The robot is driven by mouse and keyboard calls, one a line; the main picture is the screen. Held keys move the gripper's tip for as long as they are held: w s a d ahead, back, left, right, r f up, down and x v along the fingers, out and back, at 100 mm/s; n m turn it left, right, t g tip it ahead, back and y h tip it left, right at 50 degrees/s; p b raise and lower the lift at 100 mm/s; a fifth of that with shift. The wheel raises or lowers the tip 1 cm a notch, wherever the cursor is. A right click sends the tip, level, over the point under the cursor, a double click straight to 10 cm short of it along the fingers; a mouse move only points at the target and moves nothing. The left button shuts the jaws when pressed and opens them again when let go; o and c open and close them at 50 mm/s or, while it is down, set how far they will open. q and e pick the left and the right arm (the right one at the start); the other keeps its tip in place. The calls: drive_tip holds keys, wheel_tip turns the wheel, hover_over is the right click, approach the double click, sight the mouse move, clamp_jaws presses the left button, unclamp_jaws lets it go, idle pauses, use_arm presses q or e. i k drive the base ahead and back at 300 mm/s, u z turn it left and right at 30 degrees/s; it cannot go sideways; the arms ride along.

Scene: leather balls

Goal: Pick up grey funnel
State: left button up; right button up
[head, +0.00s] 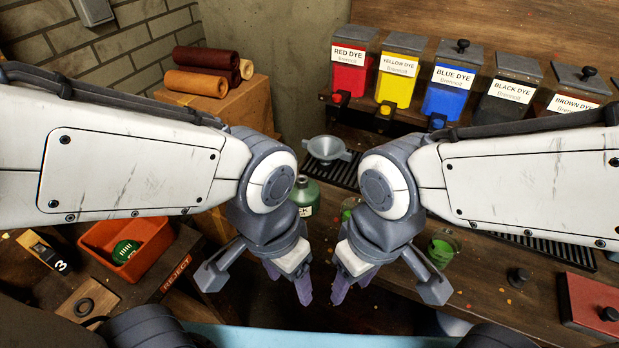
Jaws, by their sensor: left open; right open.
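The grey funnel (327,149) shows at the back centre of the head view, between my two arms. It is a wide round bowl with small side tabs, and it stands above or just behind a green bottle (304,194); I cannot tell if it rests on it. My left gripper (290,290) hangs low at centre left, open and empty, nearer to me than the funnel. My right gripper (352,286) hangs low at centre right, also open and empty. Both are apart from the funnel.
Dye dispensers, with a red one (349,71) at left, line the back right. A black drip grate (345,176) lies below them. A green jar (442,250) stands right of my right gripper. Leather rolls (207,60) lie on a box.

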sight(326, 148)
drive_tip(key=u, duration=0.05)
drive_tip(key=i, duration=0.35)
drive_tip(key=u, duration=0.85)
